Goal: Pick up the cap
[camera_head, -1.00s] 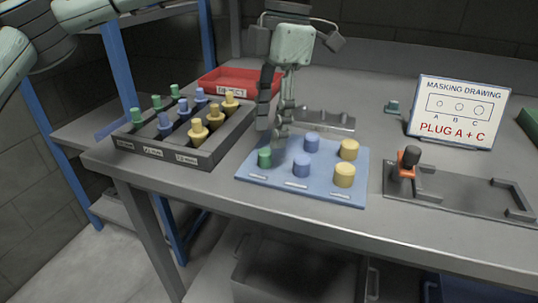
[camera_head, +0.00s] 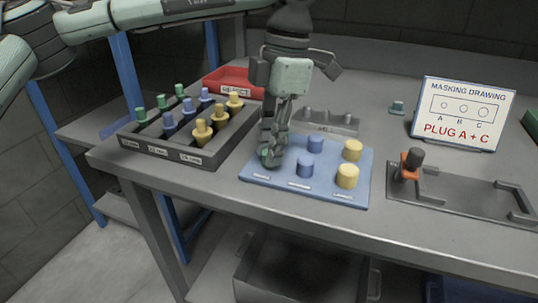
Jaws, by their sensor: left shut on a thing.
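A blue mat (camera_head: 330,191) on the bench holds two blue caps, one at the back (camera_head: 315,144) and one in front (camera_head: 305,167), and two yellow caps, back (camera_head: 352,150) and front (camera_head: 347,176). My left gripper (camera_head: 271,161) reaches down over the mat's left part. It is shut on a green cap (camera_head: 264,156), mostly hidden by the fingers; only a sliver of green shows. Whether the cap is clear of the mat I cannot tell. My right gripper is not in view.
A dark rack (camera_head: 185,153) with green, blue and yellow plugs stands to the left, a red tray (camera_head: 228,84) behind it. A grey notched block (camera_head: 330,123) lies behind the mat. A dark fixture (camera_head: 455,196) and a masking sign (camera_head: 462,113) are at the right.

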